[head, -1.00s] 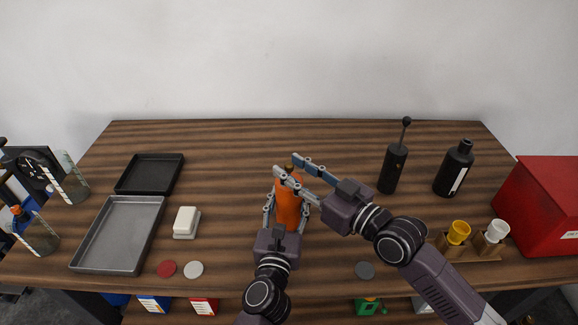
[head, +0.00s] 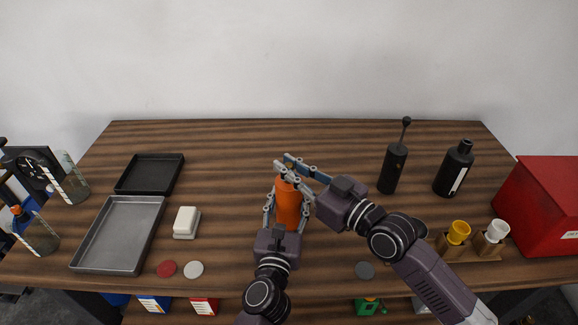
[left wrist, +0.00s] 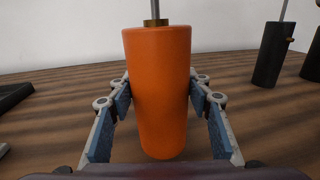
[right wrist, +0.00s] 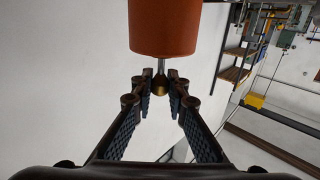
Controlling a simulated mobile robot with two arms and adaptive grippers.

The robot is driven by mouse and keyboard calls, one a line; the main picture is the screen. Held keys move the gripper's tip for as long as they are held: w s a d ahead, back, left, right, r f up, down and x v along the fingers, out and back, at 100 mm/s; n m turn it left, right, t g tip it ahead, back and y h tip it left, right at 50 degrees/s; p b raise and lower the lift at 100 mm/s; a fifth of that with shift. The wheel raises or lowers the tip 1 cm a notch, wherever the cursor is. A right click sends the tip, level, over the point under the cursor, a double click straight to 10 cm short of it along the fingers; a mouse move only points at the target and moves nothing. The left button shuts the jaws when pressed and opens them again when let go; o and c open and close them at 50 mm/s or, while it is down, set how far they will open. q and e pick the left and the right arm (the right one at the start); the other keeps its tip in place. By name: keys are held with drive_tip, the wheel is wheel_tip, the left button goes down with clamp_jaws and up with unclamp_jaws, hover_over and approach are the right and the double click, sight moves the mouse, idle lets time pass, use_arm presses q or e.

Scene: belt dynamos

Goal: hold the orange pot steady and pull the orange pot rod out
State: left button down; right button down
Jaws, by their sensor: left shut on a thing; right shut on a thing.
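The orange pot (head: 287,205) stands upright on the wooden table in the head view. My left gripper (left wrist: 160,88) is shut on its body, one finger on each side, in the left wrist view. The grey orange pot rod (left wrist: 158,8) rises from a brass collar on the pot's top. My right gripper (head: 285,167) is just above the pot and hides most of the rod in the head view. In the right wrist view the rod ends in a brass knob (right wrist: 160,86), and my right fingers are shut on that knob. Part of the rod shows between knob and pot.
A black pot with a rod (head: 391,170) and a black bottle (head: 454,170) stand to the right. A wooden holder with cups (head: 478,250) and a red box (head: 550,205) are farther right. Two trays, a grey one (head: 80,265) and a black one (head: 150,174), lie left.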

sight(291, 164)
use_arm(q)
drive_tip(key=shift+a+f, duration=0.1)
drive_tip(key=shift+f, duration=0.05)
use_arm(e)
wheel_tip(291, 164, up, 8)
drive_tip(key=shift+w+f, duration=0.1)
use_arm(q)
drive_tip(key=shift+f, duration=0.1)
use_arm(e)
drive_tip(key=c, duration=2.2)
unclamp_jaws()
drive_tip(key=shift+c, duration=0.2)
drive_tip(key=o, duration=0.4)
drive_tip(key=shift+f, duration=0.1)
drive_tip(key=shift+s+d+f, duration=0.1)
drive_tip(key=shift+s+d, duration=0.1)
drive_tip(key=v, duration=1.1)
drive_tip(key=shift+s+d, duration=0.15)
drive_tip(key=shift+s, duration=0.1)
